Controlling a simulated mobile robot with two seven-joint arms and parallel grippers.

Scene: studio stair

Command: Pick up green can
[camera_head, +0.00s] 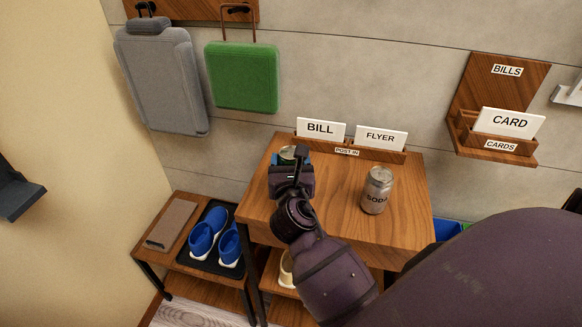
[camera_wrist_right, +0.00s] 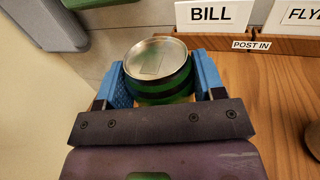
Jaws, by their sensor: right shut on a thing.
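The green can (camera_wrist_right: 160,70) has a silver lid and dark bands. In the right wrist view it sits upright between the blue fingers of my right gripper (camera_wrist_right: 163,85), which is shut on it. In the head view the can (camera_head: 287,153) shows only in part behind my right gripper (camera_head: 291,165), above the back left of the wooden table (camera_head: 335,222). I cannot tell whether its base touches the tabletop. My left gripper is not in view.
A silver soda can (camera_head: 377,190) stands at the table's right. A post holder with BILL (camera_head: 320,130) and FLYER (camera_head: 380,139) cards is at the back. Blue shoes (camera_head: 207,232) are on the lower bench, left. A green bag (camera_head: 242,77) and a grey bag (camera_head: 163,80) hang above.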

